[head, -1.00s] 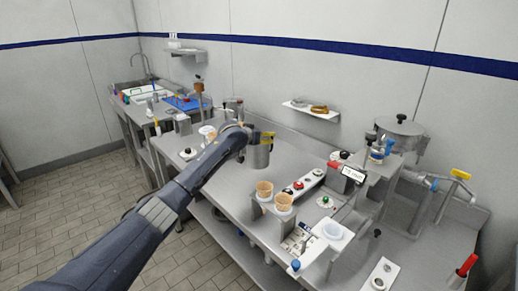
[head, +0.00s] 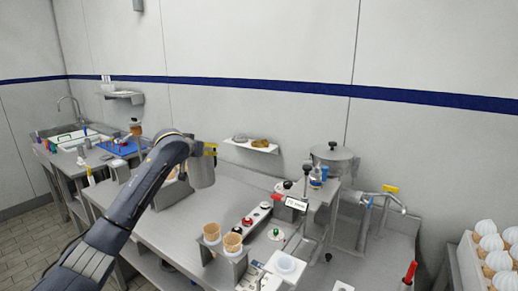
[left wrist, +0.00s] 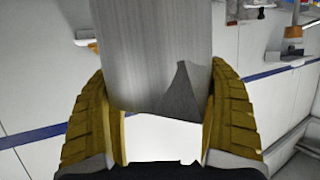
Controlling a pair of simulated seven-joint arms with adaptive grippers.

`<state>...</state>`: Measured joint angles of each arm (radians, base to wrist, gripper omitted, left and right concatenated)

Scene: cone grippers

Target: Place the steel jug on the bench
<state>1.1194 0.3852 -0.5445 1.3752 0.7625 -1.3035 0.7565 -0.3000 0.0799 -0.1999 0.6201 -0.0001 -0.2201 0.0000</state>
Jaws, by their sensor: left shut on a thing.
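The steel jug (head: 201,171) is a grey metal cylinder held in the air above the left part of the bench (head: 176,222). My left gripper (head: 208,149), with yellow fingers, is shut on the jug near its top in the head view. In the left wrist view the jug (left wrist: 155,55) fills the space between the two yellow fingers of my left gripper (left wrist: 162,120). The bench is a steel worktop, bare around its middle left. My right gripper is in neither view.
Two waffle cones (head: 222,238) stand in a holder near the bench's front edge. A strip with red and black knobs (head: 257,214) lies behind them. A machine with a small sign (head: 297,203) and a lidded pot (head: 333,160) stand farther right. A wall shelf (head: 250,147) hangs behind.

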